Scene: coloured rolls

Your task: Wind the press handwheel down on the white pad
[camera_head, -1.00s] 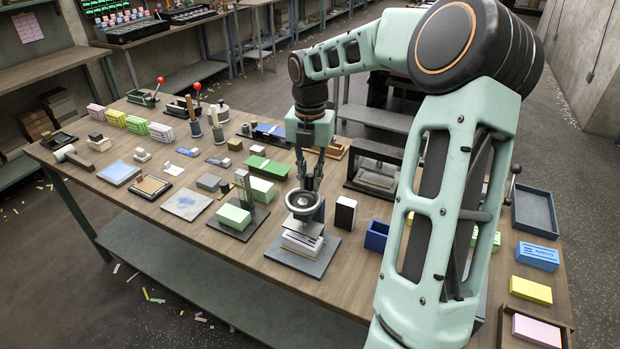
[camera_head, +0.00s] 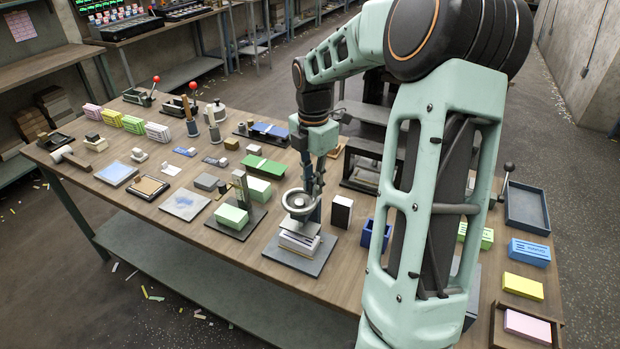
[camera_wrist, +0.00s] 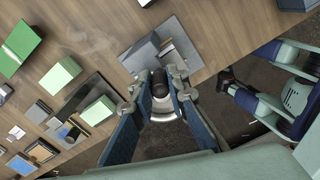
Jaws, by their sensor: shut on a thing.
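The press stands on a dark base plate (camera_head: 318,262) at the bench's front edge. Its grey handwheel (camera_head: 297,204) sits on top, lying flat. The white pad (camera_head: 299,243) lies under the press plate as a pale stack; any gap between them is too small to tell. My gripper (camera_head: 316,192) points down at the wheel's right rear rim. In the wrist view my gripper (camera_wrist: 158,100) is closed around a dark round knob (camera_wrist: 159,83), apparently the wheel's handle. My fingers hide part of the wheel there.
A green block (camera_head: 232,216) on another stand is left of the press. A black-and-white box (camera_head: 342,212) and a blue open box (camera_head: 376,235) are close on its right. A dark tray (camera_head: 527,208) lies far right. Bare bench shows in front left.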

